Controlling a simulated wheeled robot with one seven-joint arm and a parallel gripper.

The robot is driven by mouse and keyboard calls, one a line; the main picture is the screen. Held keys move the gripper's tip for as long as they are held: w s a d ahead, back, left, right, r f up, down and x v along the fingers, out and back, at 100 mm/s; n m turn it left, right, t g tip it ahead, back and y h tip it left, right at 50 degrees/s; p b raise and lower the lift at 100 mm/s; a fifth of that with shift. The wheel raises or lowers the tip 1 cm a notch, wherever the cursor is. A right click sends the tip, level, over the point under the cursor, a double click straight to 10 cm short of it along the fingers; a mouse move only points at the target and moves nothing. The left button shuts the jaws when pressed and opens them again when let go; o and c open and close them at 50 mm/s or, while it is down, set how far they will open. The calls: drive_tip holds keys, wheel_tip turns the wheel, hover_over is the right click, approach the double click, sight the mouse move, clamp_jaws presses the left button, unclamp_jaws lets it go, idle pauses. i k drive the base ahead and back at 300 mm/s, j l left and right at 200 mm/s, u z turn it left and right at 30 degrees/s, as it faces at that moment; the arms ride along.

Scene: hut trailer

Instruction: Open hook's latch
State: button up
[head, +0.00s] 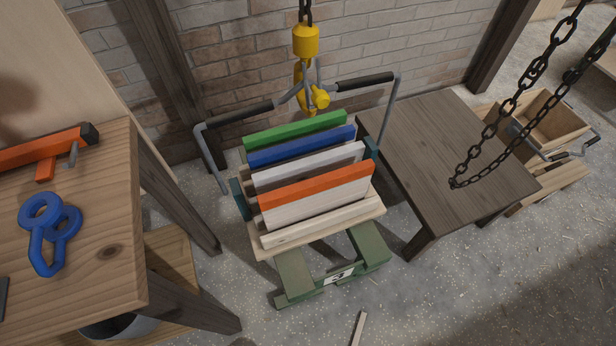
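A yellow hook block (306,41) hangs on a dark chain in the upper middle of the head view. Below it is the yellow hook (299,74), with a rounded yellow part (319,98) at its lower right. The grey lifting frame (209,125) with black grips meets at the hook, above a carrier of boards. The latch is too small to make out clearly, and I cannot tell whether it is open or shut. My gripper is not in view.
The carrier holds boards with green, blue, white and orange tops (316,186) on a green stand (294,278). A wooden table (90,230) at left bears a blue double-ringed piece (43,231) and an orange tool (40,150). A dark table (430,150) stands right, with black chains (505,125) hanging over it.

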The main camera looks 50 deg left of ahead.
sight(321, 99)
drive_tip(key=u, duration=1.25)
